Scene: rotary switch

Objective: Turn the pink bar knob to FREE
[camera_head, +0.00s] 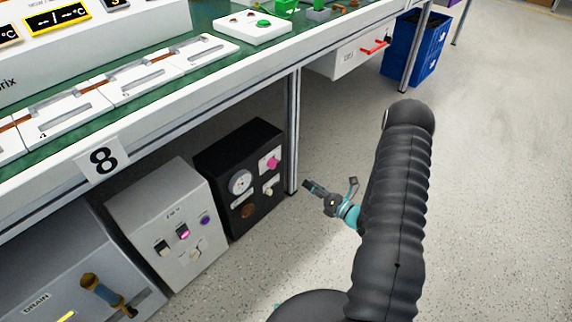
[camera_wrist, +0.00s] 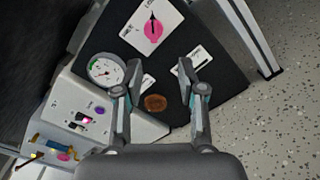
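The pink knob (camera_head: 272,163) sits on a white plate on the front of the black box (camera_head: 222,158) under the bench.
The black box also carries a round dial (camera_head: 240,182), a pale knob (camera_head: 268,190) and a brown round part (camera_head: 247,211). A grey box (camera_head: 165,222) with switches stands to its left. A bench leg (camera_head: 292,130) rises close by on the right. Open floor (camera_head: 500,180) lies further right.

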